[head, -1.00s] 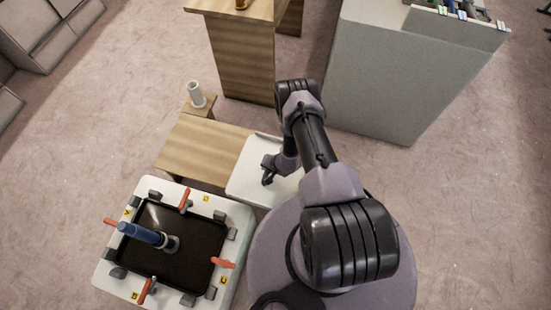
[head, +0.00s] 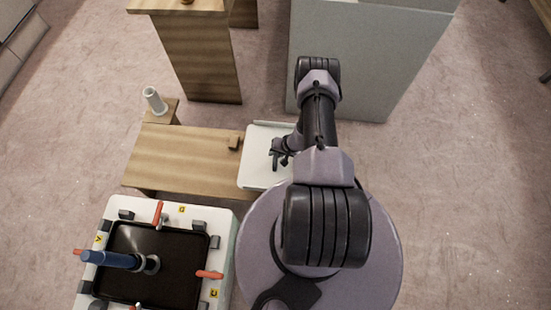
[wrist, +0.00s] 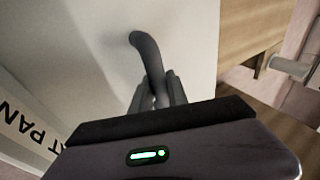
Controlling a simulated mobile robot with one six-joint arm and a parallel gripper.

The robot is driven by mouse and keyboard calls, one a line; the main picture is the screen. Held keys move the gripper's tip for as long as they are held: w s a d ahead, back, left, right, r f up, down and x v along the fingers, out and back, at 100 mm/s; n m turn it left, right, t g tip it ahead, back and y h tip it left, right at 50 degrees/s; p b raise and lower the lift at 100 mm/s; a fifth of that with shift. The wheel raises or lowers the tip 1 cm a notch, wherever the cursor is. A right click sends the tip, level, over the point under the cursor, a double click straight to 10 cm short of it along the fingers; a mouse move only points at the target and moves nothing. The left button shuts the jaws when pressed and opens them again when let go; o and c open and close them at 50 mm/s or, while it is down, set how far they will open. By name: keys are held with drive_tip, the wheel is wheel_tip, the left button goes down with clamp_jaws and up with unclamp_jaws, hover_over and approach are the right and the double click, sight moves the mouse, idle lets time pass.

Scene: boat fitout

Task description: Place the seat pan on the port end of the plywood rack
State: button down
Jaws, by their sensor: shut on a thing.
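The seat pan is a flat white panel (head: 256,168) at the right end of the low plywood rack (head: 185,165) in the head view. My gripper (head: 277,156) is above it, and in the wrist view my gripper (wrist: 158,88) is shut on a dark curved handle that rises from the panel. Part of a label reading "PAN" shows on the white face (wrist: 60,50) at lower left. My arm hides the panel's right side. I cannot tell whether the panel touches the rack or hangs above it.
A small wooden block (head: 235,143) stands on the rack near the panel. A white fixture with a black tray (head: 165,265) and red clamps is in front. A grey cabinet (head: 350,60) stands behind.

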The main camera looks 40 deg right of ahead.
wheel_tip(320, 180, down, 4)
drive_tip(key=shift+r+b, duration=0.25)
drive_tip(key=shift+b, duration=0.95)
drive_tip(key=shift+r, duration=0.15)
drive_tip(key=c, duration=1.3)
unclamp_jaws()
